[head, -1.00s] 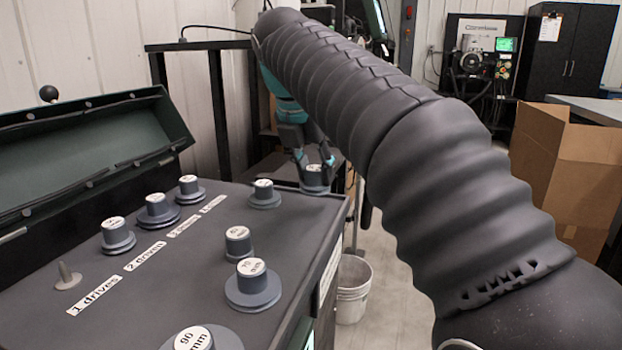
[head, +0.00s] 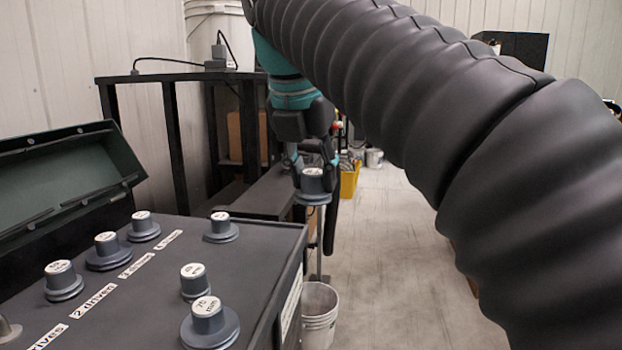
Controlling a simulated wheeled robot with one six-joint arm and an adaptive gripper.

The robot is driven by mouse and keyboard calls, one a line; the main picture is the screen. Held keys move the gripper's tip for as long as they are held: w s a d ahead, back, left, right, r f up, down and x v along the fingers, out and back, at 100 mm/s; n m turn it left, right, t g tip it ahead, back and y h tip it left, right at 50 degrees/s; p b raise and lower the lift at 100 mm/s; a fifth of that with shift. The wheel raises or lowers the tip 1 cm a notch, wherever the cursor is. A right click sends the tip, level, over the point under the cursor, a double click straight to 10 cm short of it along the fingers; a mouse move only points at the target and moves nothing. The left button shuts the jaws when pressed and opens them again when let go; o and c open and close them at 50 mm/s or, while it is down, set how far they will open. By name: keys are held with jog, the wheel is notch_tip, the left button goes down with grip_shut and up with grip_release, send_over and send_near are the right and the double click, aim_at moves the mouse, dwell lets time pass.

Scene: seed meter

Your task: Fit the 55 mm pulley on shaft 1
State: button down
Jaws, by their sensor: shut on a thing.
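My gripper (head: 312,165) is shut on a grey flanged pulley (head: 313,198) with a white label on top; its number is too small to read. The pulley is held upright in the air just past the far right corner of the box top. Shaft 1 is the bare grey stub (head: 8,328) at the left edge, partly cut off, beside a cropped label ending in "drives". It stands on the dark box top (head: 150,310), well to the left of and nearer than my gripper.
Several pulleys stand on the box top, including a row of three (head: 106,250), one at the far corner (head: 221,230), a small one (head: 194,282) and the 70 mm one (head: 209,325). An open green lid (head: 60,185) stands behind. A white bucket (head: 318,320) is on the floor right of the box.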

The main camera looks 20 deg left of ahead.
aim_at(314, 172)
jog(key=shift+r, duration=1.6)
jog(key=shift+r, duration=0.1)
